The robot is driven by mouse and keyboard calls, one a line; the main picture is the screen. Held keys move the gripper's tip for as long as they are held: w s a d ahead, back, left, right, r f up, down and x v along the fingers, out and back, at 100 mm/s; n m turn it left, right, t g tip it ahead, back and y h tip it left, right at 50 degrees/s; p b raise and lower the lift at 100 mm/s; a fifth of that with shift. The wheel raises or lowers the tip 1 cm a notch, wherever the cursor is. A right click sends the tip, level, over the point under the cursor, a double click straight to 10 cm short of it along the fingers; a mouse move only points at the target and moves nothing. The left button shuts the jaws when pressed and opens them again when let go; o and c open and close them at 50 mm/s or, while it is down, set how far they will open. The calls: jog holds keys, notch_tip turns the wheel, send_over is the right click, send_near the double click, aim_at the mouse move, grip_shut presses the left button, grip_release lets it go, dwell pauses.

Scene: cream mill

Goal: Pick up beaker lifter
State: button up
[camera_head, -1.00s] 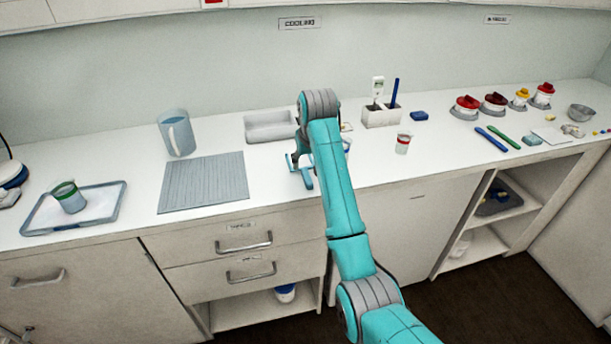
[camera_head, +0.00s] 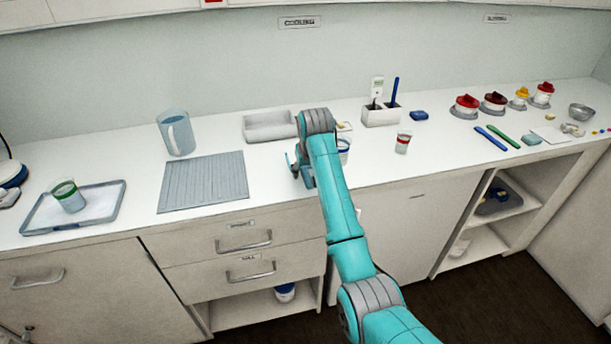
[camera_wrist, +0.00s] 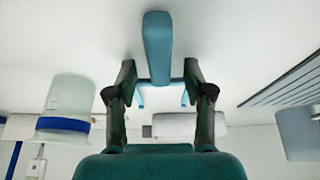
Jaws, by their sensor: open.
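The beaker lifter (camera_wrist: 157,45) has a blue handle with a crossbar and two short prongs. In the wrist view its handle lies ahead of my fingers and its crossbar sits at the level of the fingertips. My gripper (camera_wrist: 160,78) is open, with one finger on each side of the lifter's middle line. I cannot tell whether the fingers touch it. In the head view the lifter (camera_head: 292,165) is mostly hidden by my gripper (camera_head: 304,176), low over the counter.
A blue-banded cup (camera_head: 344,151) stands close to the right of my arm. A grey tray (camera_head: 268,137) lies behind the gripper. A ribbed mat (camera_head: 203,182) and a jug (camera_head: 176,135) are to the left. A red-banded cup (camera_head: 403,143) stands to the right.

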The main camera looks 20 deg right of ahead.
jog(key=shift+f, duration=0.25)
dwell(0.3)
grip_shut()
